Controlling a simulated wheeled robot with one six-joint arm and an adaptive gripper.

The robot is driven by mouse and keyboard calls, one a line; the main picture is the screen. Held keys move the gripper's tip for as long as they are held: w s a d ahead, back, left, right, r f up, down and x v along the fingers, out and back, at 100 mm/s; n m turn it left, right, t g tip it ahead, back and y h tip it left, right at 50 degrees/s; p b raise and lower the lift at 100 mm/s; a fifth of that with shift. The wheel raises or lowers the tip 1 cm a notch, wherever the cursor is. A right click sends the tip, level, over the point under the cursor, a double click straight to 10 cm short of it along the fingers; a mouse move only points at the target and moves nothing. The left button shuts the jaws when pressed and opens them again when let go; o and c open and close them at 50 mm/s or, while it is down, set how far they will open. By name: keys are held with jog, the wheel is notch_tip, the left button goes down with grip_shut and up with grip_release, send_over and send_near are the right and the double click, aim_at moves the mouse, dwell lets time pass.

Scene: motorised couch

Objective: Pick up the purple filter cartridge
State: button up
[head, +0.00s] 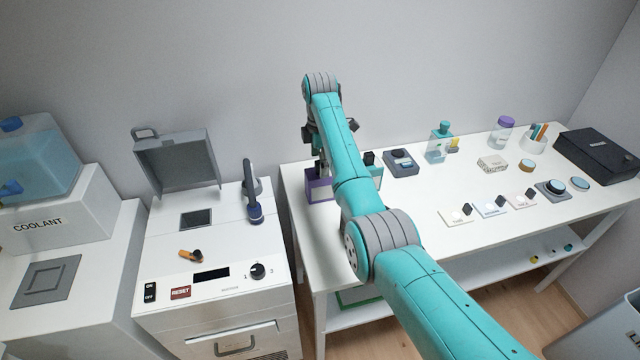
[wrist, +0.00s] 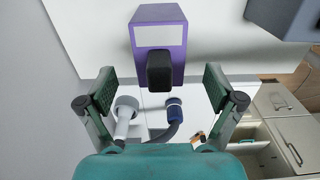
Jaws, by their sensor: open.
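The purple filter cartridge (head: 318,188) stands near the left end of the white table, partly hidden behind my arm in the head view. In the wrist view the purple cartridge (wrist: 158,28) has a white label and a black handle (wrist: 160,70). My gripper (wrist: 160,87) is open, with one finger on each side of the handle and a visible gap on both sides. In the head view my gripper (head: 320,150) is above the cartridge, largely covered by my arm.
The white table (head: 430,185) holds a dark grey device (head: 401,163), a teal-capped bottle (head: 440,143), several small switch plates and a black case (head: 600,155). Left of it stands a white machine (head: 215,235) with an open lid and a dark-handled hose (head: 253,190).

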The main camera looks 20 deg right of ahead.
notch_tip(320, 180, down, 4)
jog(key=shift+f, duration=0.1)
jog(key=c, duration=1.5)
jog(key=shift+c, duration=0.2)
notch_tip(320, 180, up, 10)
jog(key=shift+a, duration=0.1)
